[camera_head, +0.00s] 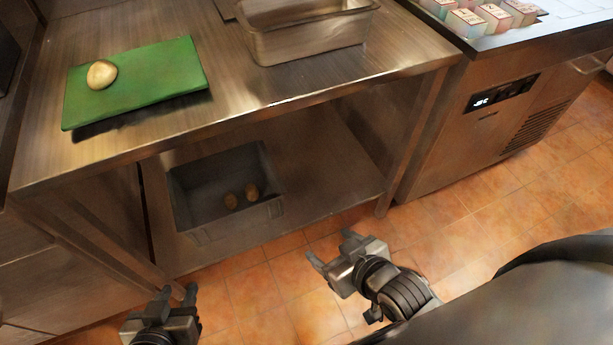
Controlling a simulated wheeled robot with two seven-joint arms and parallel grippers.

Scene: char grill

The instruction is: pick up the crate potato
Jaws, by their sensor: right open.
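A grey crate (205,234) stands on the lower shelf of the steel table. Two brown potatoes, one on the left (231,200) and one on the right (252,191), lie inside it towards its right side. Another, paler potato (101,74) lies on the green cutting board (160,75) on the table top. My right gripper (329,250) is open and empty, in front of the shelf and to the right of the crate. My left gripper (177,293) is at the bottom edge, below the crate in the picture, its fingers apart and nothing seen between them.
A steel pan (310,38) stands on the table top (240,88), whose front edge overhangs the crate. The lower shelf (335,170) is bare right of the crate. A refrigerated counter (490,110) with small boxes (466,22) stands at right. The tiled floor (470,220) is clear.

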